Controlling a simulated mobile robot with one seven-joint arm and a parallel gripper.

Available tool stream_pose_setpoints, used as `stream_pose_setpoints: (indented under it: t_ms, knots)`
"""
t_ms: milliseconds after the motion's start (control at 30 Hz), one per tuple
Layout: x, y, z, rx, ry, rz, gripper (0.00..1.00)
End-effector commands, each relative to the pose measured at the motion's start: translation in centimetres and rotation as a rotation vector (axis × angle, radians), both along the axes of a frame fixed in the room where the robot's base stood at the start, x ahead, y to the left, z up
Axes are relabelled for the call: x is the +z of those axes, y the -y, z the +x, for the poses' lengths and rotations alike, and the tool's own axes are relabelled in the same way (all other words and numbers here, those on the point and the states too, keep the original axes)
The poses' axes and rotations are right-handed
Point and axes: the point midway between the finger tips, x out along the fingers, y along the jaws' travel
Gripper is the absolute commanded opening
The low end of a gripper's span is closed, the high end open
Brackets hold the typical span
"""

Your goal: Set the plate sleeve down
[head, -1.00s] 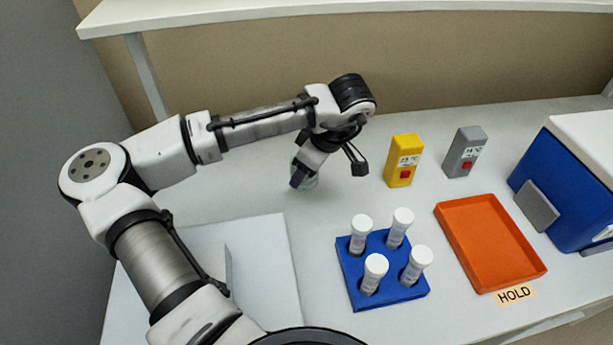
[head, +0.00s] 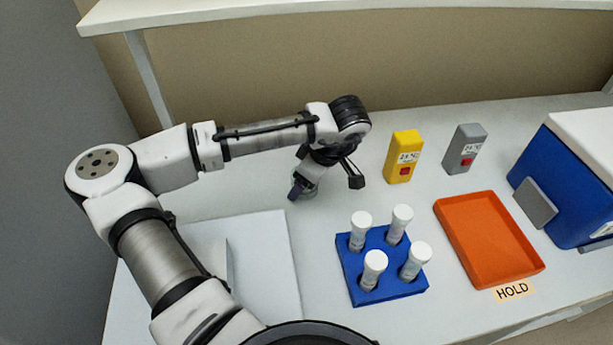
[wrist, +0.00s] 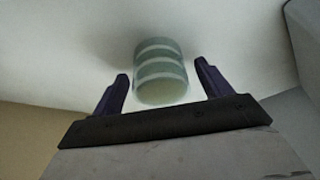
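The plate sleeve (wrist: 161,72) is a short, pale green, banded cylinder. In the wrist view it stands between the two dark fingers of my gripper (wrist: 162,69), with a clear gap on each side. My gripper is open and not holding it. In the head view my gripper (head: 303,188) is low over the bench at the back middle, and it hides most of the sleeve (head: 311,190). The sleeve appears to rest on the white bench (head: 215,200).
A blue rack (head: 385,292) with several white-capped tubes stands in front. Yellow (head: 404,157) and grey (head: 465,148) timers stand to the right. An orange tray (head: 488,240) by a HOLD label and a blue-and-white box (head: 560,185) lie further right. A white board (head: 265,260) lies front left.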

Motion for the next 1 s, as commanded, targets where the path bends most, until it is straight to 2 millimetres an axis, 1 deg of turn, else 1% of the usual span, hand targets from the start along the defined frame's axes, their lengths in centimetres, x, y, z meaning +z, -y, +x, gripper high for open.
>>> stream_pose_setpoints:
  t_ms: [167,267,367,467,700,800,900,1000]
  knots:
    - [0.1,0.0,0.0,0.0,0.0,0.001,0.78]
    - [0.6,0.0,0.0,0.0,0.001,0.003,0.78]
    - [1.3,0.4,-0.2,-0.001,0.002,0.0,0.78]
    - [2.9,1.1,-0.5,-0.002,0.003,-0.002,0.78]
    - [8.0,2.9,-1.5,-0.001,0.004,0.002,0.78]
    - [9.7,3.4,-1.8,0.0,0.004,0.003,0.78]
    - [10.7,3.7,-2.0,0.001,0.004,0.004,0.78]
    - [11.3,3.9,-2.2,0.001,0.003,0.003,0.78]
